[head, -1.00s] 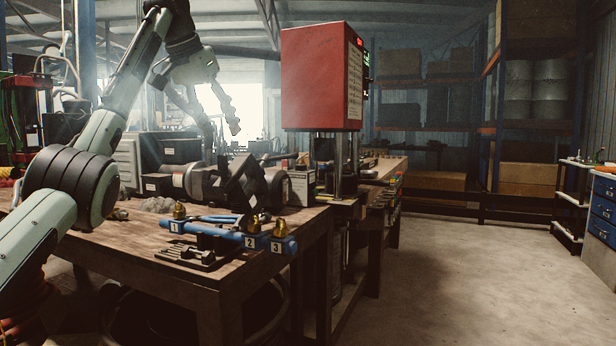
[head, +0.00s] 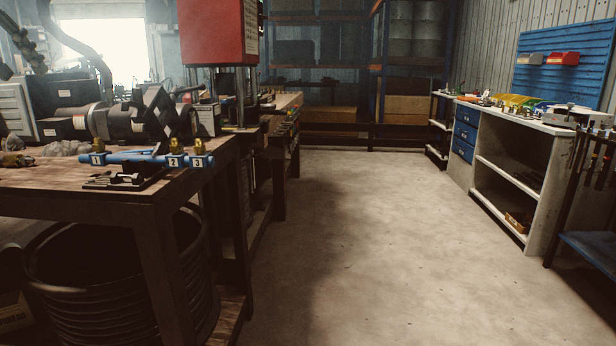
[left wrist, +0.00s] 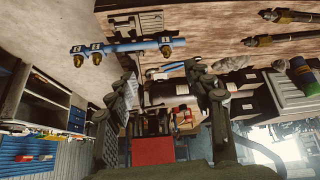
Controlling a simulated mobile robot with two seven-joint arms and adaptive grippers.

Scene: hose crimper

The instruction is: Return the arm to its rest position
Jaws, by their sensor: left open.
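My left gripper (head: 26,44) shows only in part at the top left edge of the head view, in the air above the workbench (head: 70,182). In the left wrist view my left gripper (left wrist: 162,74) has its two dark fingers spread wide, with nothing between them. That view is upside down, with bench items beyond the fingers. Most of my left arm is outside the head view. My right gripper is in neither view.
A blue bar (head: 135,158) with brass fittings and labels 1, 2, 3 lies near the bench's front edge. A red press (head: 218,32) stands behind. Shelving (head: 497,170) lines the right. The floor (head: 340,240) between is clear.

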